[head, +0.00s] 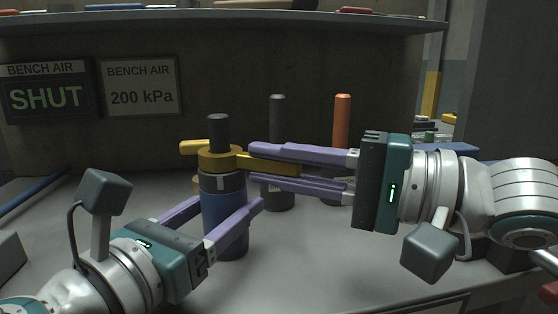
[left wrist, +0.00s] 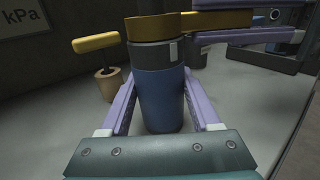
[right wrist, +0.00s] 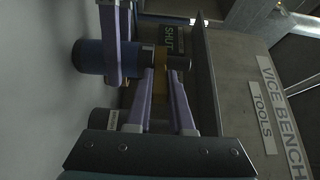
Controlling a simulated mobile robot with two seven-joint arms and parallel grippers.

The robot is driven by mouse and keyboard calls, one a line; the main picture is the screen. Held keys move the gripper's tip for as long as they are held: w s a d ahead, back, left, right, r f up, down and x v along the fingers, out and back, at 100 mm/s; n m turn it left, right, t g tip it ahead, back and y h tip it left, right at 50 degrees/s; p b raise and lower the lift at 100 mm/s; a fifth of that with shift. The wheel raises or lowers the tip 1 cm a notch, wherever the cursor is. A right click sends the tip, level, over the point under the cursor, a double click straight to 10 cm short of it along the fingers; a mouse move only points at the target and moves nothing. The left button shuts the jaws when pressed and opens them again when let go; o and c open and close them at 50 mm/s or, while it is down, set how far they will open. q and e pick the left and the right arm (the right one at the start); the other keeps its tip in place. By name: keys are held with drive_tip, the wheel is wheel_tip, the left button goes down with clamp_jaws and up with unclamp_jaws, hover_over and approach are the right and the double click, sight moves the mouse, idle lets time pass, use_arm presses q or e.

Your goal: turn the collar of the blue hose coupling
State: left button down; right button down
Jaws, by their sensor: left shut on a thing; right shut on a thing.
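The blue hose coupling (head: 224,225) stands upright on the bench, with a dark grey band and a dark stem above. Its yellow collar (head: 215,162) sits near the top, with a yellow arm reaching right. My left gripper (head: 228,204) is shut on the blue body, its fingers on either side; the left wrist view shows the body (left wrist: 160,98) between them. My right gripper (head: 252,166) is shut on the collar's arm, which shows between its fingers in the right wrist view (right wrist: 160,90). The fingers partly hide the arm and body.
A yellow handle on a tan post (left wrist: 107,85) stands close behind on the left. A dark grey cylinder (head: 278,130) and an orange one (head: 342,120) stand behind my right gripper. Wall signs read SHUT (head: 45,97) and 200 kPa (head: 140,88).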

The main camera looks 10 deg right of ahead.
sight(232, 161)
drive_tip(key=shift+s+a+r+m+t+h, duration=0.1)
drive_tip(key=shift+s+a+m+t+h, duration=0.4)
drive_tip(key=shift+m+t+h, duration=0.2)
drive_tip(key=shift+s+a+r+m+t+h, duration=0.1)
drive_tip(key=shift+s+a+m+t+h, duration=0.3)
drive_tip(key=shift+a+m+t+h, duration=0.25)
drive_tip(key=shift+s+m+t+h, duration=0.15)
drive_tip(key=shift+m+t+h, duration=0.4)
drive_tip(key=shift+t, duration=0.2)
drive_tip(key=shift+s+m+t+h, duration=0.15)
drive_tip(key=shift+m+t+h, duration=0.55)
drive_tip(key=shift+h, duration=0.3)
drive_tip(key=shift+f+m+h, duration=0.1)
drive_tip(key=shift+m+h, duration=0.3)
drive_tip(key=shift+h, duration=0.2)
drive_tip(key=shift+d, duration=0.15)
drive_tip(key=c, duration=1.2)
unclamp_jaws()
drive_tip(key=o, duration=0.4)
drive_tip(key=shift+f, duration=0.1)
drive_tip(key=v, duration=1.2)
drive_tip(key=shift+f, duration=0.15)
